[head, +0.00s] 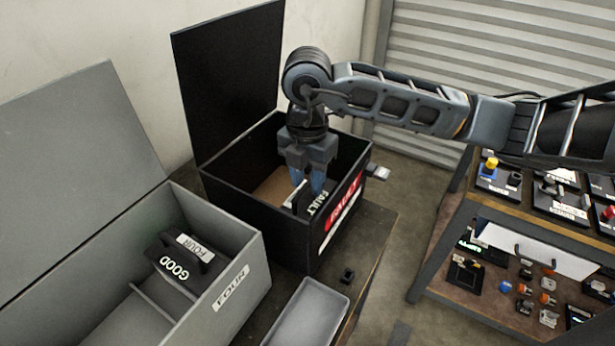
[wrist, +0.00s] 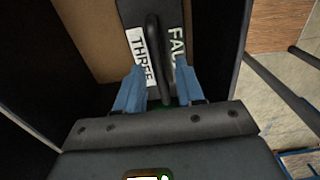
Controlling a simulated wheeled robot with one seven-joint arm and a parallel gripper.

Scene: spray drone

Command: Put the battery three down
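Battery three, a black block with a white THREE label and the word FAULT, is inside the black box (head: 235,213) marked FAULT. It shows in the head view (head: 313,203) and in the wrist view (wrist: 143,58), with its black handle (wrist: 156,50) uppermost. My gripper (head: 309,186) reaches down into that box from above. In the wrist view its two blue fingers (wrist: 158,88) stand on either side of the handle, with a gap seen on each side. The gripper looks open. The battery's lower part is hidden by the box wall and my gripper.
The black box's lid (head: 228,75) stands open behind it. At left, an open grey box (head: 240,262) marked FOUR holds battery four (head: 185,262), which reads GOOD. A grey tray (head: 305,318) is in front. A shelf rack (head: 440,215) with parts stands at right.

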